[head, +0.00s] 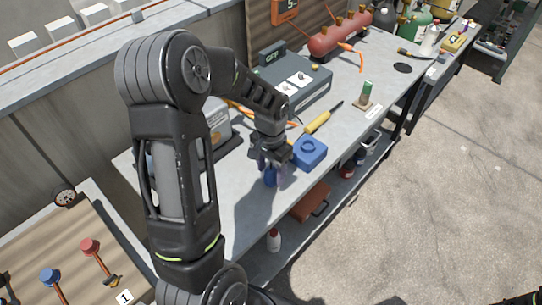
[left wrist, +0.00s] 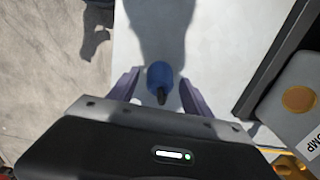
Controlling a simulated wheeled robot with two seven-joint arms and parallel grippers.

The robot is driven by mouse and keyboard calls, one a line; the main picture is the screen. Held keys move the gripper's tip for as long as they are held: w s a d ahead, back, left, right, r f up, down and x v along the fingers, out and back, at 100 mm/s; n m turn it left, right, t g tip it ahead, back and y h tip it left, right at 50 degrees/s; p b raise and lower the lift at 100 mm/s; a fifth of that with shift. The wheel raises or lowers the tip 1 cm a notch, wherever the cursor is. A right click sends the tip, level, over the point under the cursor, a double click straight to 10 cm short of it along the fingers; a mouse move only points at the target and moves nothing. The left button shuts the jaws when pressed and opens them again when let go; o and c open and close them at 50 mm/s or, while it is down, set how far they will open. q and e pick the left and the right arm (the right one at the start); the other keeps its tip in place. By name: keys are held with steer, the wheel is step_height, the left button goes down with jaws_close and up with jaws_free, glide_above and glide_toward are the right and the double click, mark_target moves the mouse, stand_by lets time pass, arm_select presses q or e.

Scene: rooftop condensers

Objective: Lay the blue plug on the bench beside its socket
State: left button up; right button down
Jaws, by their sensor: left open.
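The blue plug (head: 270,179) is on the grey bench (head: 240,205), just left of and in front of the square blue socket (head: 309,151). My left gripper (head: 271,170) is directly over the plug with its fingers pointing down. In the left wrist view the plug (left wrist: 160,77) shows between the two spread fingers of the gripper (left wrist: 158,85), with a gap on either side. Its dark stub points toward the gripper body. The gripper is open and holds nothing. The gripper partly hides the plug's top in the head view.
A yellow-handled screwdriver (head: 318,122) lies behind the socket. A grey control box (head: 297,88) and a red cylinder (head: 340,36) stand farther back. A green item on a small base (head: 366,94) stands to the right. The bench's front edge is close to the plug.

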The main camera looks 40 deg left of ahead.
mark_target(271, 171)
arm_select(q)
step_height(271, 171, up, 12)
steer(key=b, duration=0.1)
steer(key=shift+f, duration=0.15)
stand_by(0.7)
